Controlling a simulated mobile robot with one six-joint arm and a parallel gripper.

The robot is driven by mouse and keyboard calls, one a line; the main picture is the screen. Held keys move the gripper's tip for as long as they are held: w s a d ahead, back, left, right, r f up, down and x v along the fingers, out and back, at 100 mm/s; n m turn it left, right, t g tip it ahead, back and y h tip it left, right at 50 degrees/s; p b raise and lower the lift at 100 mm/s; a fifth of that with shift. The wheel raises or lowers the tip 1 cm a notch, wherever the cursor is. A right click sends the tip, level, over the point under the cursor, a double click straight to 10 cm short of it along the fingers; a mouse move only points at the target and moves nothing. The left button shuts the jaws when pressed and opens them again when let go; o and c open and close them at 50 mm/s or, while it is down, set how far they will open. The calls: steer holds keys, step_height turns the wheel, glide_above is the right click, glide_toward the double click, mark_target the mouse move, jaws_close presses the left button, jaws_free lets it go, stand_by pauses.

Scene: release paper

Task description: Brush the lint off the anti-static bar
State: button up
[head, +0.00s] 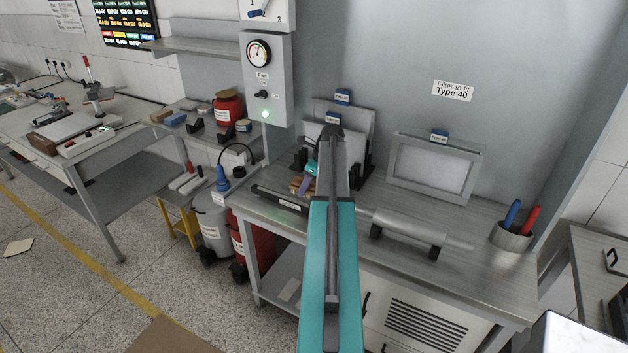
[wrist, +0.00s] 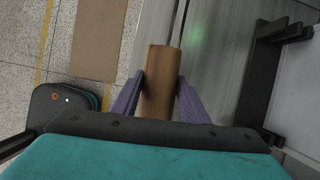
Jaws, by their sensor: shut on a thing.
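My gripper (wrist: 160,84) is shut on a brown wooden block, likely the brush (wrist: 159,92), with a purple finger on each side. Its bristles do not show. In the head view my gripper (head: 307,182) and the brush (head: 297,186) are at the left end of the bench, just behind a dark labelled bar (head: 278,197), likely the anti-static bar. The bar lies near the bench's front edge, and my arm hides what is past its right end. A dark strip beyond the brush shows in the wrist view (wrist: 179,18). I cannot make out lint or contact.
A grey roller (head: 409,225) lies on the bench (head: 474,262) right of my arm. A pen cup (head: 511,237) is at the right end. A control box with a gauge (head: 264,78) hangs at the back left.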

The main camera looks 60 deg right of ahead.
steer(key=shift+s+d+r+m, duration=0.1)
steer(key=shift+s+d+m, duration=0.3)
steer(key=shift+s+d, duration=0.6)
steer(key=shift+w, duration=0.1)
